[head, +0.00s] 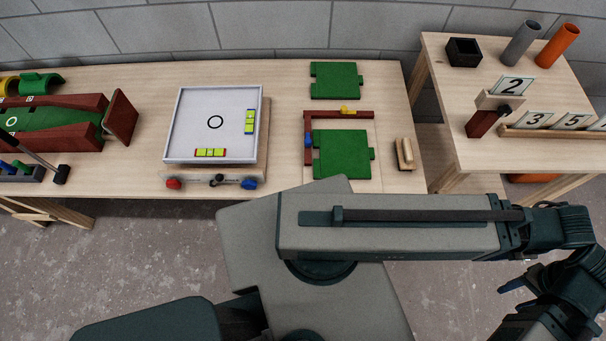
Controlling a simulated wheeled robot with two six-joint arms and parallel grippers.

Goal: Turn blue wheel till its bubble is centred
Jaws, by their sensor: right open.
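The blue wheel (249,183) is at the front right corner of a white levelling tray (190,125) on the left table. A vertical yellow-green vial (249,122) with what look like blue marks lies at the tray's right side. A horizontal vial (210,152) with reddish ends lies near its front edge. The bubbles are too small to place for certain. A red wheel (173,183) is at the front left corner. My right gripper (512,287) is open, low at the right, far from the blue wheel and touching nothing. My left gripper is out of view.
Green panels (343,155) and a red angle frame (307,125) lie right of the tray, with a wooden block (405,153) beyond. A red and green trough (60,120) stands left. Number cards (512,85) and tubes (521,43) stand on the right table (490,140).

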